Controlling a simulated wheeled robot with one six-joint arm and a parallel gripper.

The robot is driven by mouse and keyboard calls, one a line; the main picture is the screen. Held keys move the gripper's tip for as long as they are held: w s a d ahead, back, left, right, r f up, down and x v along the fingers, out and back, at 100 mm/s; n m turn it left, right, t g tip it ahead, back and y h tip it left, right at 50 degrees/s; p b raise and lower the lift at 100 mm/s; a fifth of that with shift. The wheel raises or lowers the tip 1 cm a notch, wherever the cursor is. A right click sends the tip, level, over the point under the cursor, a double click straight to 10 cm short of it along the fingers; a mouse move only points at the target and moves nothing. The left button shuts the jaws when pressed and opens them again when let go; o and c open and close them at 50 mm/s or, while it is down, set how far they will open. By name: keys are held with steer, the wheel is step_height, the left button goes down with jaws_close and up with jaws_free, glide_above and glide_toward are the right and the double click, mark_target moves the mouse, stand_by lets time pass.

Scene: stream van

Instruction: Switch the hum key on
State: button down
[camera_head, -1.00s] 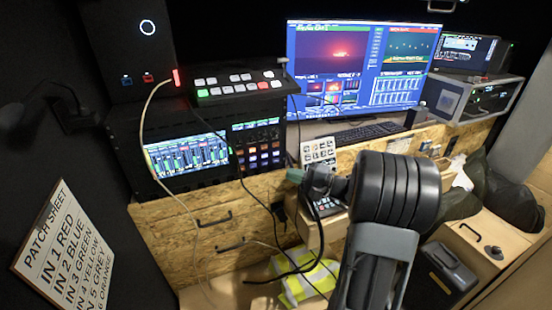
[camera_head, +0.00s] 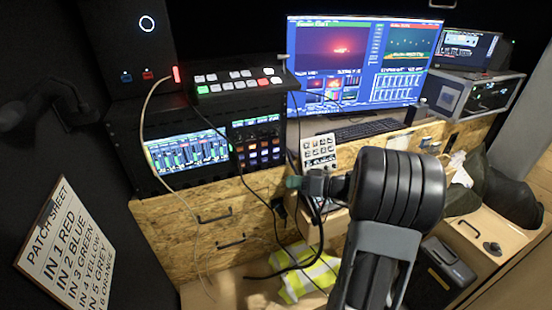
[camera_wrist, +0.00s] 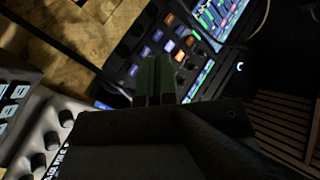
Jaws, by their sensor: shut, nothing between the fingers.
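My gripper (camera_head: 292,182) has green fingertips, shut and empty, in front of the wooden desk front. In the wrist view the fingers (camera_wrist: 153,80) point toward a panel of keys (camera_wrist: 160,45) with blue, orange and white lit caps; I see a gap between. In the head view this key panel (camera_head: 258,152) sits in the black rack, left of and above my gripper.
A switcher (camera_head: 238,84) with lit buttons sits on the black rack (camera_head: 125,150). Cables hang in front of the rack and the wooden front (camera_head: 170,225). A large monitor (camera_head: 365,60) and keyboard (camera_head: 362,129) are behind the arm. A yellow vest (camera_head: 305,275) lies below.

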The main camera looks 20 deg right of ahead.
mark_target(276, 157)
steer(key=shift+w, duration=0.15)
steer(key=w+p, duration=0.1)
steer(key=w, duration=0.7)
steer(key=shift+w, duration=0.25)
stand_by(0.3)
steer(key=shift+w+f+b, duration=0.1)
steer(key=shift+w+b, duration=0.25)
steer(key=shift+b, duration=0.35)
stand_by(1.5)
